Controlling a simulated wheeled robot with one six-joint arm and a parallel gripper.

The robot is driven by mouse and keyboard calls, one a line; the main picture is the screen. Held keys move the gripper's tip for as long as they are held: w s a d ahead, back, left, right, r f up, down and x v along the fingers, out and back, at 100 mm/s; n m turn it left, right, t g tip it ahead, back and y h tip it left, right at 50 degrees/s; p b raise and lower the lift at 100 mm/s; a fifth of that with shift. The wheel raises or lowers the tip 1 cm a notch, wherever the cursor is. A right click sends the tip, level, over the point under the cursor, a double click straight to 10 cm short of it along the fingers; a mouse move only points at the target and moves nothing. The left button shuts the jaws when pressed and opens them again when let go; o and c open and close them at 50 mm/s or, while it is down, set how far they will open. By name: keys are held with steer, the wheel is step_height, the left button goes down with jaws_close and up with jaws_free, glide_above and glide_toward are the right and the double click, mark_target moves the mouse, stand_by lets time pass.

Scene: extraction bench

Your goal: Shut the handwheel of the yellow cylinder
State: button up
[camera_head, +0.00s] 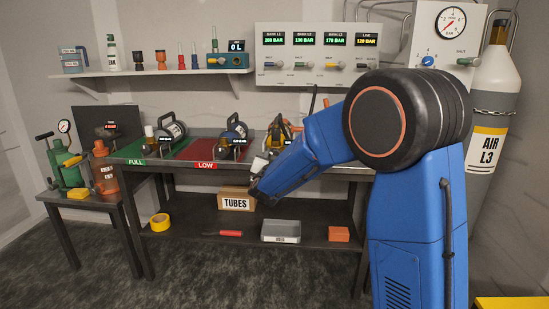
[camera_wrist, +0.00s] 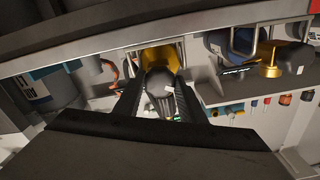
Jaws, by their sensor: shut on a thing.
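The yellow cylinder (camera_head: 279,133) lies on the bench at its right part, partly hidden behind my blue arm. In the wrist view, its yellow body (camera_wrist: 172,56) shows beyond my fingers, below the bench edge in the picture. Its dark, rounded handwheel (camera_wrist: 160,84) faces the camera between the two fingers. My gripper (camera_wrist: 158,96) is shut on the handwheel, one black finger on each side. In the head view, the handwheel and fingertips are hard to make out behind the arm. How far the wheel is turned cannot be seen.
The wall panel (camera_head: 318,55) hangs above the bench. A TUBES box (camera_head: 236,201) sits on the lower shelf. A large AIR L3 cylinder (camera_head: 490,100) stands right.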

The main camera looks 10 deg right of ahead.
steer(key=shift+f+m, duration=0.15)
steer(key=shift+m, duration=0.25)
steer(key=o, duration=1)
steer(key=shift+o, duration=0.2)
steer(key=v, duration=1.7)
steer(key=shift+s, duration=0.2)
